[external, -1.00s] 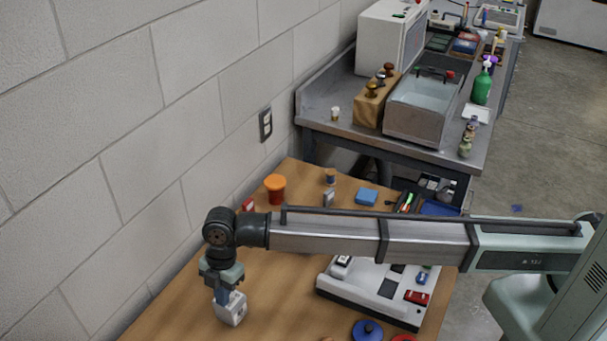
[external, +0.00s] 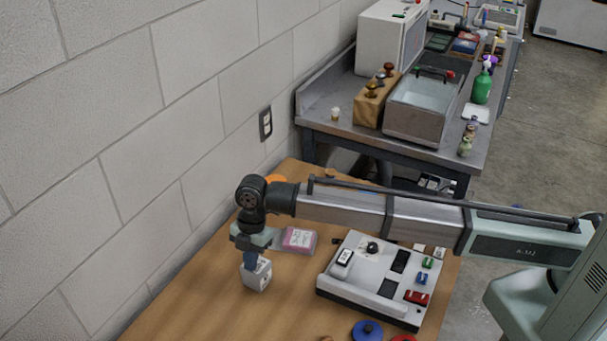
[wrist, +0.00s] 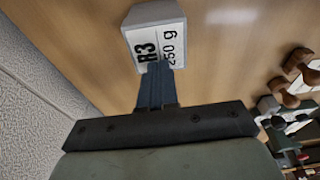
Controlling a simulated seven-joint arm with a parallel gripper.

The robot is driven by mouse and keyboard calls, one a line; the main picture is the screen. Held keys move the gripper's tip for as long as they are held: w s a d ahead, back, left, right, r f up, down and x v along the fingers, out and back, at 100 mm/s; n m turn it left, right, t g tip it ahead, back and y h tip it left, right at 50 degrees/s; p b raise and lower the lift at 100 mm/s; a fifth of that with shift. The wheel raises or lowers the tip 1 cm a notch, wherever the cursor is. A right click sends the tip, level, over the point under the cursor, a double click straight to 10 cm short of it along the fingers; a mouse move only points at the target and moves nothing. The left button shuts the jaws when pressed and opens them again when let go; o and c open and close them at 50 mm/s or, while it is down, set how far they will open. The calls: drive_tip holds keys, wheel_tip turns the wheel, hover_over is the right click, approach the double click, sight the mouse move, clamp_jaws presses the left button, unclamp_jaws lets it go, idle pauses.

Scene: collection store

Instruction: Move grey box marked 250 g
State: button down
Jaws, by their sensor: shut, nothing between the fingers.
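The small grey-white box (external: 261,278) is at the fingertips of my gripper (external: 250,261), above or on the left part of the wooden table. In the wrist view the box (wrist: 153,16) is at the top, with a white label reading "R3" and "250 g". My gripper's fingers (wrist: 157,70) are shut together and overlap the lower part of the label. I cannot tell whether they touch the box, or whether its underside touches the table.
A white device (external: 345,284) with dark pads and small coloured blocks stands right of my gripper. A pink-labelled case (external: 299,238) lies behind it. A blue round lid (external: 367,331) is at the front. Bare wood (external: 200,300) lies left and front. A wall (external: 90,170) borders the table.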

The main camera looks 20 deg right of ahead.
drive_tip(key=shift+w+d+r, duration=0.2)
drive_tip(key=shift+w+r, duration=0.05)
drive_tip(key=w+d, duration=0.8)
drive_tip(key=shift+w+d+r, duration=0.15)
drive_tip(key=shift+w+d, duration=0.05)
drive_tip(key=shift+w, duration=0.05)
